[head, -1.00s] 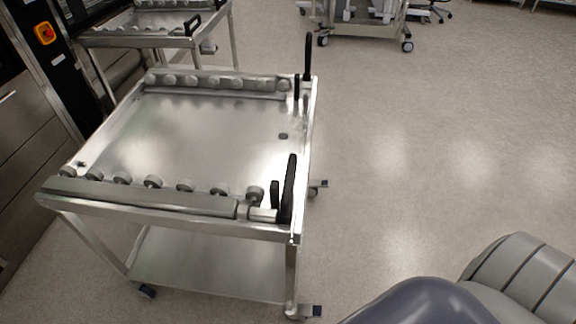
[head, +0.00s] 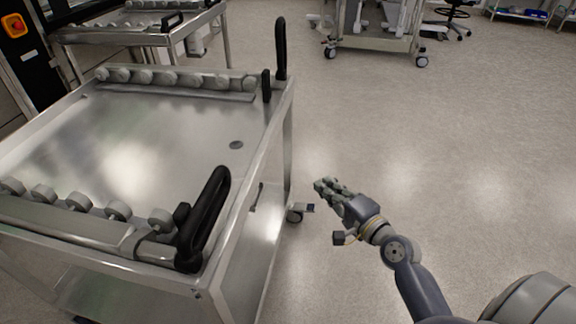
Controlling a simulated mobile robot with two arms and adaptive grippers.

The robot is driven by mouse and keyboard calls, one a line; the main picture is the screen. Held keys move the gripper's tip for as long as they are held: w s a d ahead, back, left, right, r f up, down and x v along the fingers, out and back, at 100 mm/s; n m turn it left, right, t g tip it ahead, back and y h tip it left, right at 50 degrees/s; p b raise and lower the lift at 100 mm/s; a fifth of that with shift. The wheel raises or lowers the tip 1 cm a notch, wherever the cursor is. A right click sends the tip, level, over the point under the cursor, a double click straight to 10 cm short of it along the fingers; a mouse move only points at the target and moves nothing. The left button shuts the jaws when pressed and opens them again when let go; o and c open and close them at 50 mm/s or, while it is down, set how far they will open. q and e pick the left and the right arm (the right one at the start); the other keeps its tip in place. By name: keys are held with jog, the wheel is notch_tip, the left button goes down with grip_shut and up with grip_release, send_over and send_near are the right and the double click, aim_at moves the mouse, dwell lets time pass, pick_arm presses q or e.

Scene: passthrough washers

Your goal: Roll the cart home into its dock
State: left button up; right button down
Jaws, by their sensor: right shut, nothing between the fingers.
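The cart (head: 110,140) is a steel trolley with a bare shiny top, a row of rollers along its near and far sides, and a lower shelf. Two black upright handles stand at its right end, the near handle (head: 206,218) and the far handle (head: 281,48). A caster (head: 296,214) shows under its right side. My right gripper (head: 325,187) is shut and empty, over the floor to the right of the cart, apart from it and the handles. My left gripper is not in view. I cannot tell which place is the dock.
Another steel frame with rollers (head: 138,32) stands behind the cart at the upper left, beside a dark panel with an orange switch (head: 14,25). A wheeled trolley (head: 375,35) and a stool (head: 453,14) stand at the back. The floor (head: 430,130) on the right is clear.

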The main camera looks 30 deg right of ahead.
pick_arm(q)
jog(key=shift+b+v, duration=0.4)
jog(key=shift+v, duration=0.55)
pick_arm(e)
jog(key=w+a+r, duration=0.2)
jog(key=w, duration=0.4)
jog(key=w+a+r, duration=0.2)
jog(key=w+a, duration=0.1)
jog(key=w, duration=0.3)
jog(key=shift+t+y, duration=0.4)
